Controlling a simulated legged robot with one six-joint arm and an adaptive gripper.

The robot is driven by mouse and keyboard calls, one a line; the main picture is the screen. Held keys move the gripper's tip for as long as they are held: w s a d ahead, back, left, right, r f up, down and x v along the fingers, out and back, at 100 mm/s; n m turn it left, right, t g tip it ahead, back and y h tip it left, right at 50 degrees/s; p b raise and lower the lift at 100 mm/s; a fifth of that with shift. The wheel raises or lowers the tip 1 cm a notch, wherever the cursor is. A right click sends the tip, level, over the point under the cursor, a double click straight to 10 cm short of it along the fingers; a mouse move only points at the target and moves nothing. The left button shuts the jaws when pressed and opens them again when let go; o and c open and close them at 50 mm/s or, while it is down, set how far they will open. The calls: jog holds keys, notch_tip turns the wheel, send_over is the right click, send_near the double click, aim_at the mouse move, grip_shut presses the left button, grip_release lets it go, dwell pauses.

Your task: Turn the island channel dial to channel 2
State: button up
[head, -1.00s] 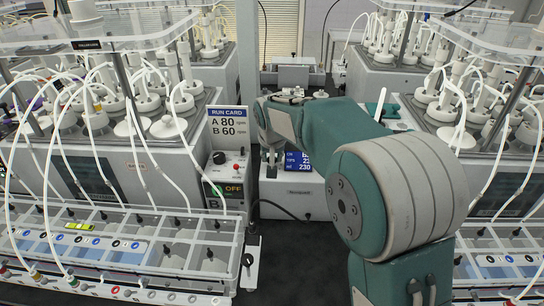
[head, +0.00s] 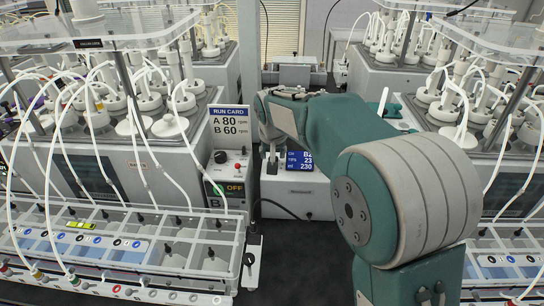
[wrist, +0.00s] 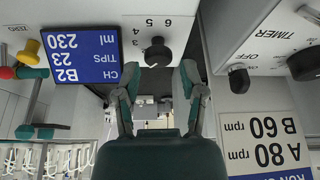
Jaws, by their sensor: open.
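The dial is a black knob (wrist: 158,52) on the white island unit (wrist: 142,28), which also shows in the head view (head: 290,200). The wrist view is upside down; the digits 4, 5 and 6 show beside the knob. The knob's exact pointer setting is hard to read. My gripper (wrist: 157,82) is open, its two fingers apart on either side of the knob's line and just short of it, with no clear contact. In the head view my gripper (head: 270,160) is small and partly hidden, and I cannot make out the dial there.
A blue card (wrist: 67,55) reads CH B2, TIPS 23, ml 230. A grey box with a TIMER ON/OFF knob (wrist: 239,80) and a run card (wrist: 262,145) stand close on the other side. In the head view a tubed rack (head: 130,245) stands at left.

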jog(key=v, duration=1)
jog(key=shift+s+a, duration=0.1)
jog(key=s+d+r, duration=0.2)
jog(key=s+d, duration=1)
jog(key=s, duration=0.4)
jog(key=s+d+f, duration=0.2)
jog(key=s+f, duration=0.1)
jog(key=s, duration=0.3)
jog(key=s+d+f+t, duration=0.1)
jog(key=s+d+f, duration=0.2)
jog(key=s, duration=0.4)
jog(key=shift+s+f+m, duration=0.2)
jog(key=shift+f+m, duration=0.1)
jog(key=shift+f, duration=0.2)
jog(key=shift+c, duration=0.3)
